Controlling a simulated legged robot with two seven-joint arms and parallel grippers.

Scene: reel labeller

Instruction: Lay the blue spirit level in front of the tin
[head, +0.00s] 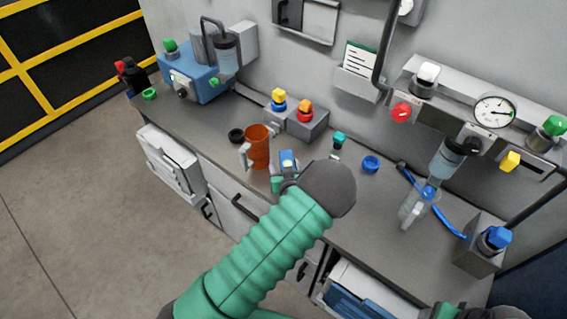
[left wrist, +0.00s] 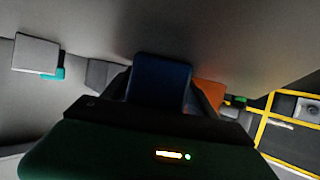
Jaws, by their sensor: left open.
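The tin appears to be the orange-brown cylinder (head: 259,150), upright on the grey bench with pale pieces at its sides. A blue block (head: 288,159), which looks like the spirit level, stands just right of it. My left gripper (head: 287,176) is at this block, partly hidden by my dark wrist. In the left wrist view the blue block (left wrist: 161,78) lies between the two fingers of my open left gripper (left wrist: 160,92). I cannot tell whether they touch it. An orange patch (left wrist: 209,93), likely the tin, shows behind the right finger.
A black ring (head: 236,135) lies left of the tin. A grey box with buttons (head: 298,119) stands behind it. The bench's front edge runs close by the tin.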

